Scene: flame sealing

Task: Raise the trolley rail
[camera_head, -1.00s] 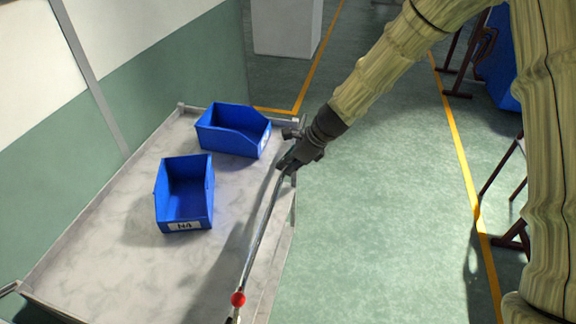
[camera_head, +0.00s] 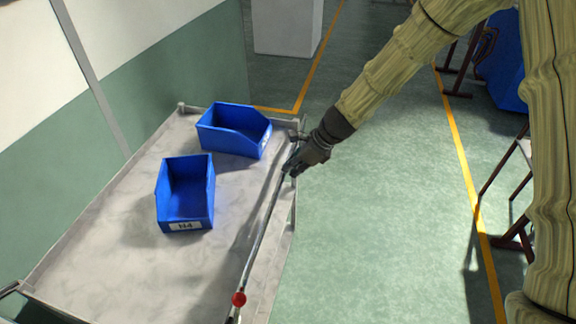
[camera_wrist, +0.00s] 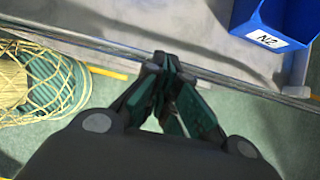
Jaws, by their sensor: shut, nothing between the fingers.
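The trolley rail (camera_head: 262,226) is a thin metal rod with a red knob (camera_head: 239,299) near its front end. It runs along the right side of the grey trolley (camera_head: 105,245) and casts a shadow on the trolley top. My gripper (camera_head: 289,170) is at the rail's far part, with its fingertips shut at or against the rod. In the wrist view my gripper (camera_wrist: 164,64) has its tips together beside the rail (camera_wrist: 240,81). I cannot tell whether they touch it. The fingers partly hide the rail there.
Two blue bins stand on the trolley: the far bin (camera_head: 233,130), labelled N2 in the wrist view (camera_wrist: 275,22), and the nearer bin (camera_head: 185,193), labelled N4. A wall (camera_head: 190,75) stands behind on the left. Green floor (camera_head: 390,230) right of the trolley is clear.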

